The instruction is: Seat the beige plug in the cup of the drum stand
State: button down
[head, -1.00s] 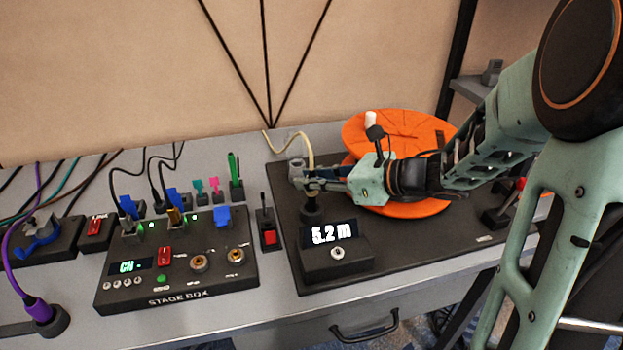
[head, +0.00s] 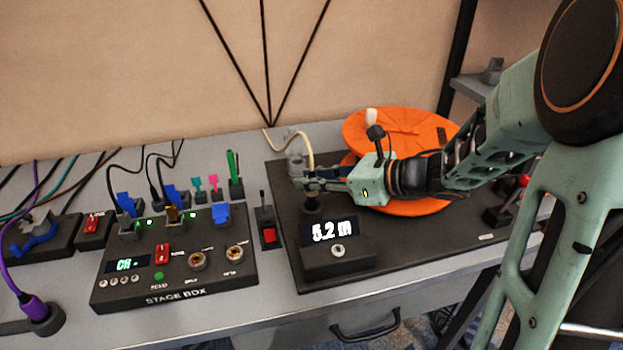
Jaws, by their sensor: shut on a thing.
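My gripper (head: 308,181) reaches in from the right and is shut on the beige plug, which the jaws mostly hide. The beige cable (head: 308,146) loops from the table's back edge down to the jaws. A dark round cup (head: 312,203) stands directly below the fingertips, behind the display box. I cannot tell whether the plug's tip is inside the cup or just above it. The drum stand's orange drum (head: 400,127) with a white knob lies behind my gripper, on a dark base plate (head: 420,248).
A display box (head: 336,258) reading 5.2 m stands in front of the cup. A small switch with a red button (head: 269,235) is to the left. The stage box (head: 172,275) with several plugs is further left. A grey block (head: 294,143) stands behind the jaws.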

jog(key=shift+f+b, duration=1.45)
jog(key=shift+b, duration=0.75)
dwell(0.4)
dwell(0.3)
jog(key=c, duration=1.7)
grip_release()
jog(key=v, duration=1.2)
